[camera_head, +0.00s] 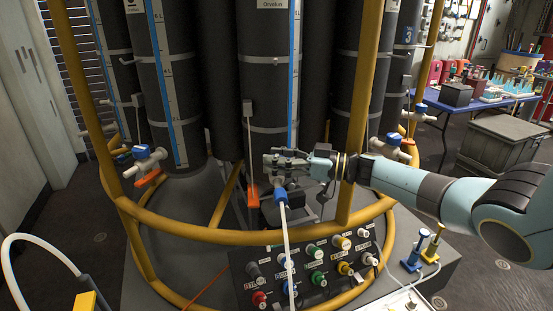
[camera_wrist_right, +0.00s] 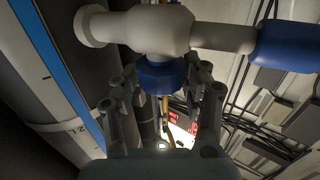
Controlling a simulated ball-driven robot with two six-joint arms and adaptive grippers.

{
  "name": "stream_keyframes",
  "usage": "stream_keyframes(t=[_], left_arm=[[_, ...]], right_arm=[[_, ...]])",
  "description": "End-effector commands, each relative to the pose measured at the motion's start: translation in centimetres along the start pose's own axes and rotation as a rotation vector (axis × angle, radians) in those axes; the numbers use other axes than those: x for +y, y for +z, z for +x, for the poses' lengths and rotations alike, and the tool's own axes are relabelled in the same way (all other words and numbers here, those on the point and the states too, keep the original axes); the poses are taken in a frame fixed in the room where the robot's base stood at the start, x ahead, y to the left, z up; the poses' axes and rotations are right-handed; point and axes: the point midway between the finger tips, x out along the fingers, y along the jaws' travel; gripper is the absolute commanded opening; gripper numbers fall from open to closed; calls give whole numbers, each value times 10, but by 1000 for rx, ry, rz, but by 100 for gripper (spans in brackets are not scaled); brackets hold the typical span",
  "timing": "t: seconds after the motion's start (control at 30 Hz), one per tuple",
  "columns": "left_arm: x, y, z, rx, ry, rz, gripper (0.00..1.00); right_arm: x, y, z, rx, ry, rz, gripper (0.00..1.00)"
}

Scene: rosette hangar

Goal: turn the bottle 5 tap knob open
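A white tap (camera_wrist_right: 150,28) with a round blue knob (camera_wrist_right: 162,78) fills the upper part of the right wrist view, beside a dark bottle (camera_wrist_right: 50,75) with a blue scale strip. My right gripper (camera_wrist_right: 163,90) is open, its two fingers on either side of the knob; contact cannot be told. In the head view my right gripper (camera_head: 285,162) is at the front of the middle dark bottle (camera_head: 268,90) and covers most of its tap. No number 5 is readable on it. A blue hose connector (camera_head: 281,195) hangs below. My left gripper is not in view.
A yellow rail frame (camera_head: 190,229) surrounds the bottles. Taps with blue knobs show at left (camera_head: 145,160) and right (camera_head: 393,145). A dark panel (camera_head: 325,262) with several coloured fittings stands in front, and a white hose (camera_head: 289,260) runs down across it.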

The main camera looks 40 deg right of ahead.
Motion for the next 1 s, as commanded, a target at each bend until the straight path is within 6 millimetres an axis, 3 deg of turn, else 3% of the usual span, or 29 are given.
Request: stream_keyframes(t=[0.03, 0.1, 0.47, 1.0], left_arm=[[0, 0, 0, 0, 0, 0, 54], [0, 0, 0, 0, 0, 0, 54], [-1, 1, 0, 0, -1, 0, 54], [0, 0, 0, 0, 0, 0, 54]], right_arm=[[0, 0, 0, 0, 0, 1, 55], [0, 0, 0, 1, 0, 1, 64], [-1, 2, -7, -2, -1, 2, 65], [0, 1, -109, -2, 0, 1, 65]])
